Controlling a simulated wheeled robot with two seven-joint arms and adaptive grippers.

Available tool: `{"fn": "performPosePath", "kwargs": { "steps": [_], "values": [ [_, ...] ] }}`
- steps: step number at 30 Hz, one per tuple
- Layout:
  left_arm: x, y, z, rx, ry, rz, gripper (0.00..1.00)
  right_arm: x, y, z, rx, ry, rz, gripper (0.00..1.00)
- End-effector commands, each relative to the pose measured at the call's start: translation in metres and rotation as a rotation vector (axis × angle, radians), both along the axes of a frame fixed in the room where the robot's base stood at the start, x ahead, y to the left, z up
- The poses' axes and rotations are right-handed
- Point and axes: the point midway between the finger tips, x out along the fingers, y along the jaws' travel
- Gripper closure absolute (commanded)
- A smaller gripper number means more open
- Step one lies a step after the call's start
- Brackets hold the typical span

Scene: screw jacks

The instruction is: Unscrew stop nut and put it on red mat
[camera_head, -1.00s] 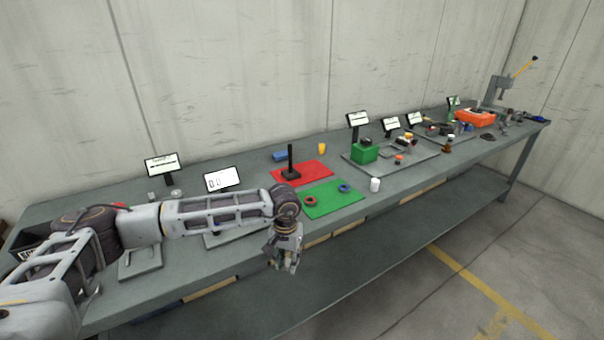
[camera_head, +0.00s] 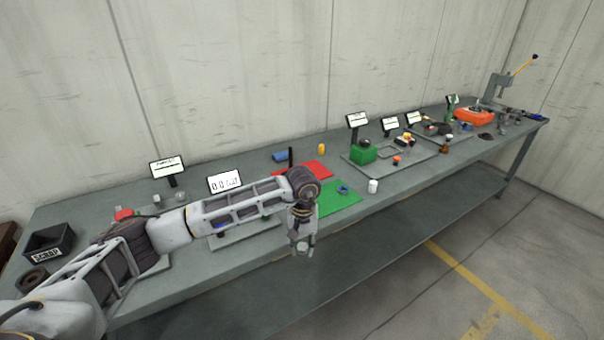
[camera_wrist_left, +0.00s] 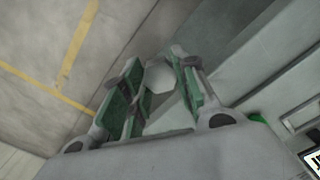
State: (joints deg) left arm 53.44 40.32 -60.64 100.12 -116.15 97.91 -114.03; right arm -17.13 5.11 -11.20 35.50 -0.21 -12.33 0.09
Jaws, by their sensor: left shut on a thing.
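My left gripper (camera_head: 302,243) hangs in front of the bench's front edge, fingers pointing down. The nut is a small pale spot at the fingertips in the head view (camera_head: 302,248). The red mat (camera_head: 318,170) lies on the bench behind my wrist. My right gripper is out of view.
A green mat (camera_head: 340,206) with a blue ring (camera_head: 343,189) lies in front of the red mat. A white cup (camera_head: 373,186) stands to the right. A display (camera_head: 224,181) stands behind my forearm. A black scrap bin (camera_head: 49,241) is at the left end.

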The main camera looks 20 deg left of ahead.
Motion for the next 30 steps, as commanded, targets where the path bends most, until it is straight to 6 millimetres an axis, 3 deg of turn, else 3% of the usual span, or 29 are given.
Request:
{"fn": "performPosePath", "kwargs": {
  "steps": [12, 30],
  "values": [
    [0.018, 0.015, 0.026, 0.001, -0.001, 0.397, 0.99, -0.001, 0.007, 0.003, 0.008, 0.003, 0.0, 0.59],
    [0.031, 0.036, 0.046, 0.001, 0.0, 0.947, 0.99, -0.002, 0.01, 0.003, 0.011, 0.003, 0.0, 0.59]
  ]
}}
